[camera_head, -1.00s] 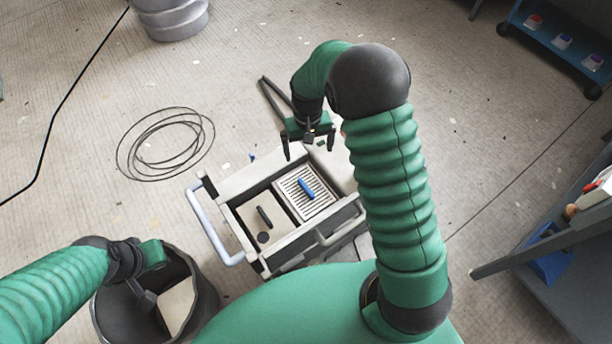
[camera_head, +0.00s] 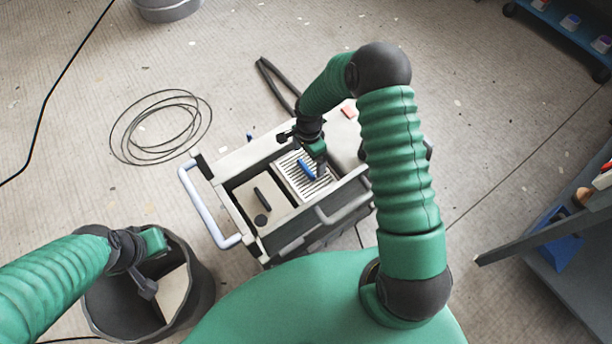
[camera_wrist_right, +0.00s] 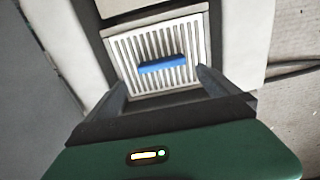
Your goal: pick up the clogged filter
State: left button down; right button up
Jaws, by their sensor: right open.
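The filter, a pale slatted panel (camera_head: 290,171) with a blue bar handle (camera_head: 306,170), sits in the right compartment of an open-topped cart. Whether it is clogged cannot be told. My right gripper (camera_head: 317,164) is over it, partly covering its upper right part. In the right wrist view, the open fingers (camera_wrist_right: 160,87) point at the slatted panel (camera_wrist_right: 122,48), with the blue handle (camera_wrist_right: 163,64) lying crosswise just beyond the fingertips and not held. My left gripper (camera_head: 148,268) hangs over the mouth of a dark bin; its finger gap is unclear.
The cart (camera_head: 225,163) has a pale blue handle (camera_head: 208,215) on its left. Its left compartment has a lid with a dark grip (camera_head: 262,198). The dark bin (camera_head: 200,290) holds a beige panel (camera_head: 172,295). A coiled cable (camera_head: 160,127) lies on the floor. A grey bench (camera_head: 530,285) stands right.

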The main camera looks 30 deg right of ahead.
aim_at(306, 167)
jog(key=f, duration=0.1)
jog(key=f+b, duration=0.1)
jog(key=f, duration=0.1)
jog(key=f+b, duration=0.1)
jog(key=f, duration=0.1)
jog(key=shift+w+a+f, duration=0.15)
jog(key=shift+w+a, duration=0.05)
jog(key=shift+a, duration=0.15)
jog(key=shift+f, duration=0.35)
jog(key=shift+r, duration=0.1)
jog(key=shift+c, duration=0.4)
jog(key=c, duration=1.9)
